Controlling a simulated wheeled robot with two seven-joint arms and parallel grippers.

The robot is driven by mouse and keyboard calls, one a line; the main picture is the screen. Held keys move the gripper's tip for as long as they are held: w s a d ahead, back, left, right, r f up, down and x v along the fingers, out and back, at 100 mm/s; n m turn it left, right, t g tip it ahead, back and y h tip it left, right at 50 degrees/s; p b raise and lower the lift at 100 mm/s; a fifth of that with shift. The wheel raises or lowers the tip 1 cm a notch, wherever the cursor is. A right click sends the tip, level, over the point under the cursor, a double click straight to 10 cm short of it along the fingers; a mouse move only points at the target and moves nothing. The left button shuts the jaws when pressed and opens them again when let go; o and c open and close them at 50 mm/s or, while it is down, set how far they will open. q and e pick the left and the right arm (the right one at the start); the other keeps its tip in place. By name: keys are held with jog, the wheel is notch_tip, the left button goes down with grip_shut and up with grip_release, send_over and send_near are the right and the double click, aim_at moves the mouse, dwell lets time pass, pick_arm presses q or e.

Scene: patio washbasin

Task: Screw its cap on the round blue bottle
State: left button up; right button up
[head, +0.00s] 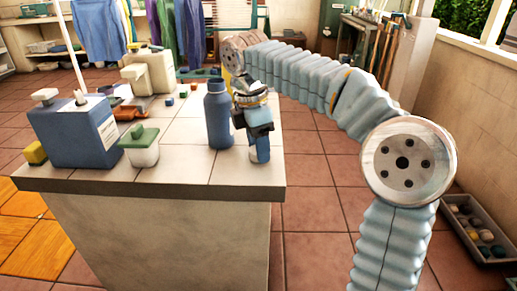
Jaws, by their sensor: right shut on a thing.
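The round blue bottle (219,121) stands upright near the right end of the tiled counter; its neck is bare, with no cap seen on it. My right gripper (259,137) is just right of the bottle, pointing down and shut. A small light blue cylindrical thing (261,151) shows below its dark jaws, and I take this as what it holds. Whether this is the cap, and whether it touches the counter, I cannot tell. My left gripper is not in view.
The tiled counter (205,172) is clear in front of the bottle. A big blue container (78,136), a white jar with a green lid (141,147) and a beige canister (150,72) stand to the left. Small coloured blocks (182,93) lie behind the bottle.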

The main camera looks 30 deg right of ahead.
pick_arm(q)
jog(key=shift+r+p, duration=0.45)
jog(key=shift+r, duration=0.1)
pick_arm(e)
jog(key=s+a+r, duration=0.3)
jog(key=s+r, duration=0.8)
jog(key=s, duration=0.2)
jog(key=shift+s+a+r, duration=0.15)
jog(key=shift+s+r, duration=0.15)
jog(key=shift+r, duration=0.05)
